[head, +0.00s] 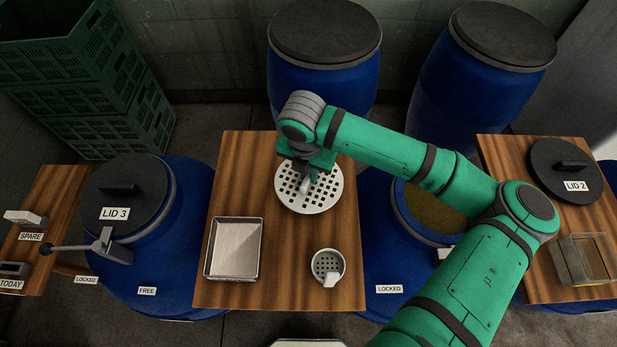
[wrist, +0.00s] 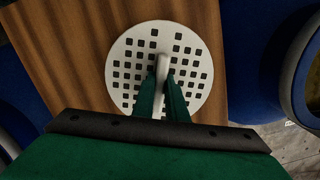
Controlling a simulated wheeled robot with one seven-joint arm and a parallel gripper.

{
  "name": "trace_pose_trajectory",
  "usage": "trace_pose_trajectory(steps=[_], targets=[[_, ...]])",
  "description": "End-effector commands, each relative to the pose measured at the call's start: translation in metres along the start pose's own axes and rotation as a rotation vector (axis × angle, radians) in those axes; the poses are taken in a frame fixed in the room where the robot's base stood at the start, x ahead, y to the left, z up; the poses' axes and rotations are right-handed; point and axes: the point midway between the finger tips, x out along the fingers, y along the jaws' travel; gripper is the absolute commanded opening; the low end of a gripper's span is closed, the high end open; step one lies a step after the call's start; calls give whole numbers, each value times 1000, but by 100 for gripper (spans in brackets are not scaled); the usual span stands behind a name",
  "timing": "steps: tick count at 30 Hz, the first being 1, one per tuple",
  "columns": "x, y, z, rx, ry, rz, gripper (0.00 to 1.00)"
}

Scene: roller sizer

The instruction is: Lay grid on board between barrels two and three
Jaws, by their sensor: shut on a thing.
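The grid (head: 315,204) is a round white plate with square holes and an upright handle. It is over the back part of the wooden board (head: 285,270) between the lidded LID 3 barrel (head: 190,215) and the open barrel (head: 375,240) on the right. My gripper (head: 308,184) points down over the grid. In the wrist view my gripper (wrist: 162,92) is shut on the handle of the grid (wrist: 192,55), which appears flat. I cannot tell whether the grid touches the board. Part of its back edge is hidden by my gripper in the head view.
A metal tray (head: 235,250) and a small perforated cup (head: 326,263) stand on the front of the board. LID 2 (head: 566,165) and a clear box (head: 588,260) are on the right board. Blue barrels (head: 322,95) stand behind. A lever (head: 75,246) juts out at left.

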Motion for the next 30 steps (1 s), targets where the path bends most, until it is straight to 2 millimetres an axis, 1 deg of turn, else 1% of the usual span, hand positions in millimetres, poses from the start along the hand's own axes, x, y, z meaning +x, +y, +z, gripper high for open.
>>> trace_pose_trajectory(steps=[1, 4, 7, 11, 19, 20, 21, 22, 30], targets=[[5, 4, 0, -1, 1, -1, 0], [20, 3, -2, -1, 2, -1, 0], [31, 5, -4, -7, 0, -1, 0], [34, 7, -5, -10, -1, 0, 0], [36, 3, -3, -1, -1, 0, 0], [36, 2, -3, -1, -1, 0, 19], [36, 2, -3, 0, -1, -1, 29], [36, 2, -3, 0, -1, -1, 31], [36, 1, -3, 1, -1, -1, 31]])
